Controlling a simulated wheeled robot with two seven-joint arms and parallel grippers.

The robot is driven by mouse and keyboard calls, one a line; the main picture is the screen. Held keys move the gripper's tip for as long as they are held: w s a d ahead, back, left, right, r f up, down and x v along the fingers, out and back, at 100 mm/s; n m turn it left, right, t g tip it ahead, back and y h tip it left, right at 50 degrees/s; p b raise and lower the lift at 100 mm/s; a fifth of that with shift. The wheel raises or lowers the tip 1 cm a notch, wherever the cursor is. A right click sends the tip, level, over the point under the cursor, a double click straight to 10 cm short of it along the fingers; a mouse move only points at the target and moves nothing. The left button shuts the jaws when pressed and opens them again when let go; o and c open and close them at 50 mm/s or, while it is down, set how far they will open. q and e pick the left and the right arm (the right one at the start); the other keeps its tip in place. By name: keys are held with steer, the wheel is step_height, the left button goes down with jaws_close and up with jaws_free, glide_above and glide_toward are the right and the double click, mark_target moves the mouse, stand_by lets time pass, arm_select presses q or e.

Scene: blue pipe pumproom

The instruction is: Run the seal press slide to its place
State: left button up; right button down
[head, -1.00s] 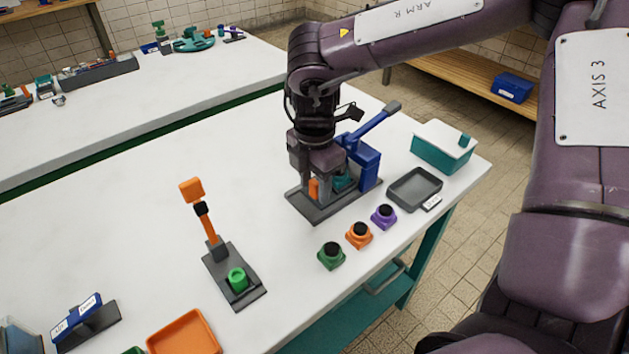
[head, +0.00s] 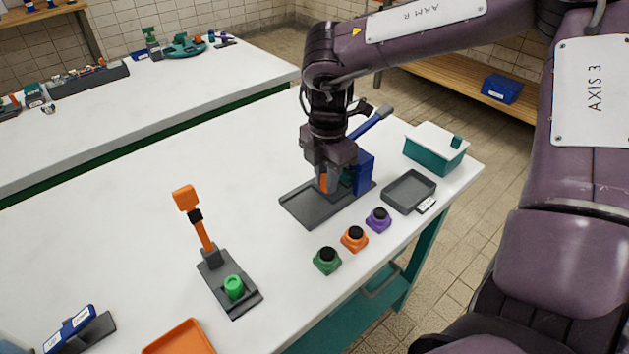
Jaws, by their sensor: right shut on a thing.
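The seal press stands on the white table with a dark grey base (head: 306,209), a blue post (head: 364,174) and a raised blue lever (head: 371,125) with a grey end. My right gripper (head: 326,188) points down over the base and is shut on the orange handle (head: 323,183) of the slide. The slide is near the blue post, and the left part of the base is bare. A bit of teal (head: 347,177) shows between the gripper and the post. The gripper hides most of the slide, so I cannot tell whether it touches the post. My left gripper is out of view.
A grey tray (head: 409,192) and a teal box with a white lid (head: 436,149) stand right of the press. Green (head: 327,261), orange (head: 354,238) and purple (head: 378,220) buttons line the front. Another press with an orange lever (head: 204,232) stands left.

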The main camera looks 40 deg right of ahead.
steer(key=shift+d+r, duration=0.1)
steer(key=shift+d, duration=0.05)
steer(key=c, duration=1.3)
jaws_free()
steer(key=shift+d, duration=0.15)
step_height(320, 180, up, 8)
steer(key=shift+f, duration=0.15)
